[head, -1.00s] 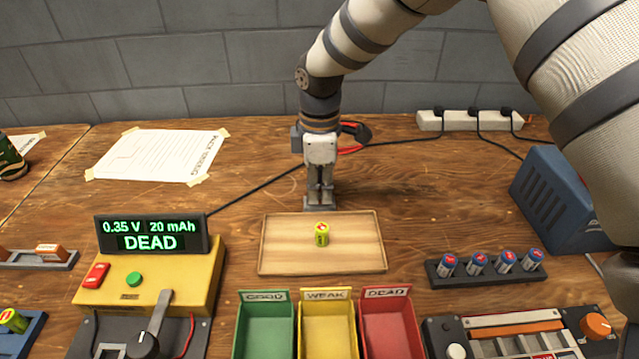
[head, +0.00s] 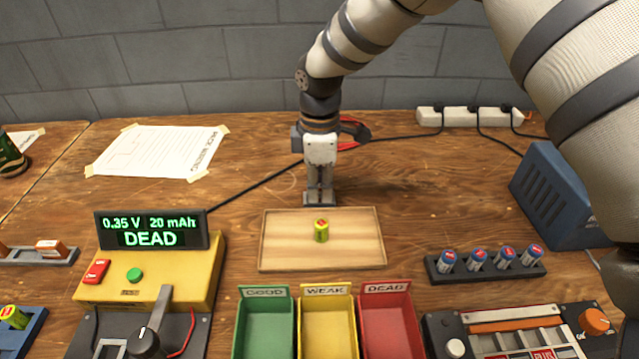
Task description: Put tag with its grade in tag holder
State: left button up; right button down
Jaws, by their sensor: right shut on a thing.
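My right gripper (head: 320,188) points straight down behind the wooden tray, its fingers close together. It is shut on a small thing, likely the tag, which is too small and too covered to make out. A dark grey block (head: 311,201), possibly the tag holder, is at the fingertips, just behind the tray's far edge. I cannot tell whether the held thing touches it. A yellow-green battery (head: 321,231) stands on the wooden tray (head: 283,250). The tester display (head: 152,231) at left reads 0.35 V, 20 mAh, DEAD. My left gripper is not in view.
Green GOOD (head: 265,291), yellow WEAK (head: 326,289) and red DEAD (head: 387,287) bins stand in front of the tray. A rack (head: 486,271) of several blue batteries and a blue box (head: 560,200) are at right. Another rack (head: 38,257) is far left. A taped sheet (head: 158,153) lies behind the tester.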

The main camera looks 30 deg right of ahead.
jog(key=c, duration=1.5)
grip_release()
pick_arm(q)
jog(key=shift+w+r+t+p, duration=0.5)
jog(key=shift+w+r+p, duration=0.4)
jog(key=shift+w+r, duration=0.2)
pick_arm(e)
jog(key=shift+r, duration=3.5)
